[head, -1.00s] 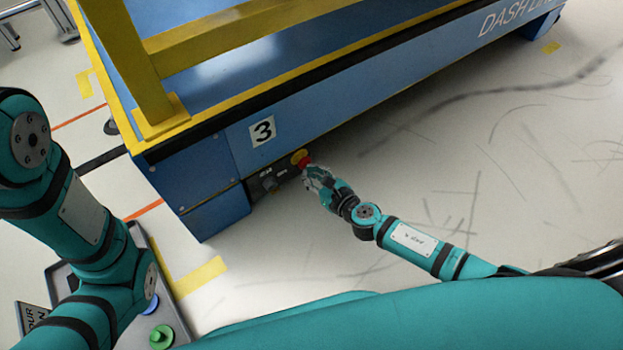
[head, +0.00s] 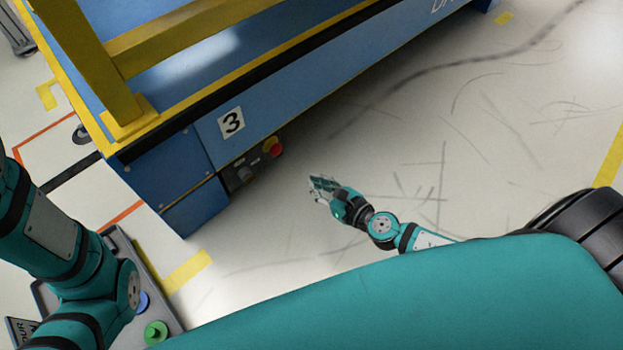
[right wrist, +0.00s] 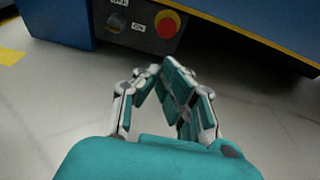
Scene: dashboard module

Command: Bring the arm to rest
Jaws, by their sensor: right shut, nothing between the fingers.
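My right gripper (head: 322,187) is over the pale floor in the head view, apart from the blue cart. In the right wrist view its fingers (right wrist: 160,72) come together at the tips with nothing between them. A small dark control panel (head: 242,170) with a red button on a yellow base (head: 272,147) sits low on the cart's side. In the right wrist view the red button (right wrist: 167,25) and an on/off knob (right wrist: 118,22) lie beyond the fingertips. My left arm shows at the left of the head view, but its gripper is not visible.
The blue cart (head: 190,150) with yellow rails and a number 3 label (head: 231,122) fills the upper left. A grey tray (head: 107,243) with a green button (head: 156,332) and a blue button (head: 142,303) stands at lower left. Scuffed floor (head: 430,120) to the right is clear.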

